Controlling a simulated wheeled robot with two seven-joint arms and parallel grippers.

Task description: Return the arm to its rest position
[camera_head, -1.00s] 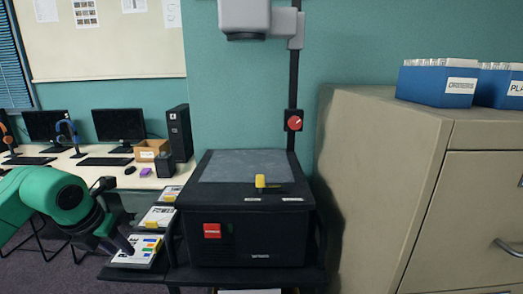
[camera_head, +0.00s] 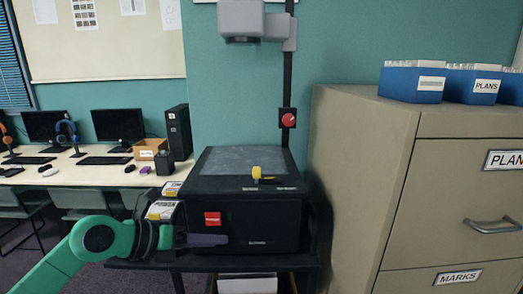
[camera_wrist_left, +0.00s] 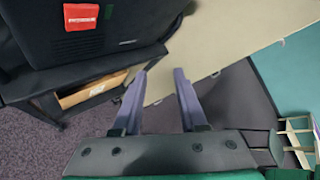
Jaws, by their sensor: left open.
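My left arm (camera_head: 98,240) is green and comes in from the lower left of the head view. My left gripper (camera_head: 222,240) points right, in front of the lower front face of the black overhead projector (camera_head: 268,232). In the left wrist view my left gripper (camera_wrist_left: 165,74) has its two purple-grey fingers apart with nothing between them. The projector (camera_wrist_left: 120,35) also shows there, at upper left, clear of the fingers. My right gripper is not in view.
The projector stands on a dark cart (camera_head: 298,262). White card stacks (camera_head: 161,209) lie at its left, partly hidden by my arm. A beige filing cabinet (camera_head: 365,175) stands close on the right. A desk (camera_head: 95,172) with monitors is behind at left.

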